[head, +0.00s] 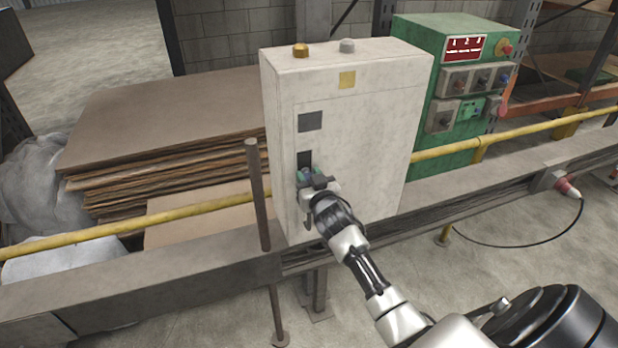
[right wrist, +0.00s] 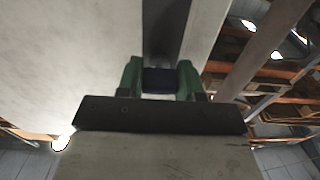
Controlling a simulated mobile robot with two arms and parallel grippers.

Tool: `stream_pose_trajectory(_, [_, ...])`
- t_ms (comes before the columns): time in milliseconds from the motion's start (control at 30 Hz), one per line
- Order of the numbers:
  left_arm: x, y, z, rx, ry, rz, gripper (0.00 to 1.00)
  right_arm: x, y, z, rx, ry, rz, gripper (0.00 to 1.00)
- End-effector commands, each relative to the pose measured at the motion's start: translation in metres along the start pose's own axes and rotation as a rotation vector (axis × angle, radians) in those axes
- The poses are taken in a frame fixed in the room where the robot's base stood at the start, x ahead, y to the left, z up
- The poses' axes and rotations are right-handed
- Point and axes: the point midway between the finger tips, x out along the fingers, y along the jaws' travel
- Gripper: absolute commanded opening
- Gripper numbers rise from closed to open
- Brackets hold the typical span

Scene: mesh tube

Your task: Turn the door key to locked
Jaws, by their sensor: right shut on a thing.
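A pale grey-white control cabinet (head: 365,140) stands on the beam in the middle of the head view. A dark square plate (head: 310,121) is on its left front, with a dark recess (head: 304,158) below it. My right gripper (head: 307,176) is at the cabinet just below this recess. In the right wrist view its green fingers (right wrist: 160,82) are shut on a small dark piece (right wrist: 159,80), likely the door key, against the cabinet face. The fingers hide most of the key, so its turn angle cannot be told. My left gripper is not in view.
A green box with switches (head: 460,90) stands behind on the right. A yellow rail (head: 200,213) runs behind the cabinet. A brown post (head: 257,195) stands close left of my right gripper. Stacked brown sheets (head: 165,125) lie at the left.

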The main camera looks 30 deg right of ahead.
Motion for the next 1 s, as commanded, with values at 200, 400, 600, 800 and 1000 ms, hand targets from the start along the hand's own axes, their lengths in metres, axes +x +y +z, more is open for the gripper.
stream_pose_trajectory(200, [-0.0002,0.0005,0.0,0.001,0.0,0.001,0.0,-0.0001,0.0,0.0,-0.027,0.0,0.0,0.12])
stream_pose_trajectory(400, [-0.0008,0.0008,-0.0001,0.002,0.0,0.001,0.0,0.0,0.0002,-0.0001,-0.119,0.0,0.0,0.12])
stream_pose_trajectory(600, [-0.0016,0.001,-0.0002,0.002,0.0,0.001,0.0,0.0,0.0004,-0.0003,-0.281,0.0,0.0,0.12])
stream_pose_trajectory(800, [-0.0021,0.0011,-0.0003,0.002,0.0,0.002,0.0,0.0,0.0001,-0.0003,-0.472,0.0,0.0,0.12])
stream_pose_trajectory(1000, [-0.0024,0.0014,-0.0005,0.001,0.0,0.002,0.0,0.0,0.0003,-0.0003,-0.662,0.0,0.0,0.12])
